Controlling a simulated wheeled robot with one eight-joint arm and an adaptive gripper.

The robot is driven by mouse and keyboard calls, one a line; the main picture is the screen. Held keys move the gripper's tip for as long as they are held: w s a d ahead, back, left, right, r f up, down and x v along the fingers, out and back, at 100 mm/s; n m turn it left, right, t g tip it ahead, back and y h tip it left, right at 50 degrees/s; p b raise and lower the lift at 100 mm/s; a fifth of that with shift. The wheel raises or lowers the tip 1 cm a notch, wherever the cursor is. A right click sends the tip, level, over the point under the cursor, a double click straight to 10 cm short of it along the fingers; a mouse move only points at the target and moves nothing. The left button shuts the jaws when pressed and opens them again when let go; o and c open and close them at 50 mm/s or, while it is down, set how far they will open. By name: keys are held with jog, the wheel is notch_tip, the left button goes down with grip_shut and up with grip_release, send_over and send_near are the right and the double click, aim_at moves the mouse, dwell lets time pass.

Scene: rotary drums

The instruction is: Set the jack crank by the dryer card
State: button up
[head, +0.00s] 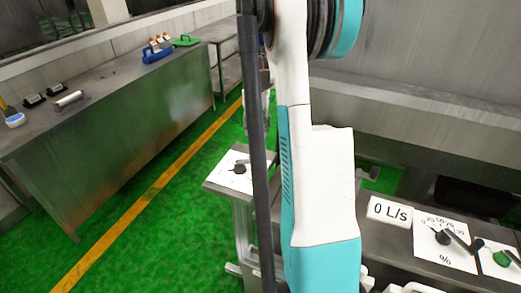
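My white and teal arm fills the middle of the head view from top to bottom; my gripper cannot be made out. Right of it, on a grey bench, a white dial plate (443,245) carries a scale marked from 0 up and a "%" sign, with a black pointer knob (443,238) and a dark lever at its right. A white "0 L/s" sign (390,212) stands left of the dial. A small white plate (237,178) with a black knob (240,169) sits on a pedestal left of my arm. I cannot tell which is the jack crank or the dryer card.
A green knob (502,258) on another plate is at the right edge. A long metal counter (120,125) at the left bears a blue caddy (157,54), a green item (186,40) and small tools. Green floor (185,225) with a yellow line lies between counter and pedestal.

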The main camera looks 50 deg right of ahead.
aim_at(257, 148)
notch_tip(257, 148, down, 11)
jog(key=shift+f+b, duration=0.1)
jog(key=shift+b, duration=0.9)
grip_shut()
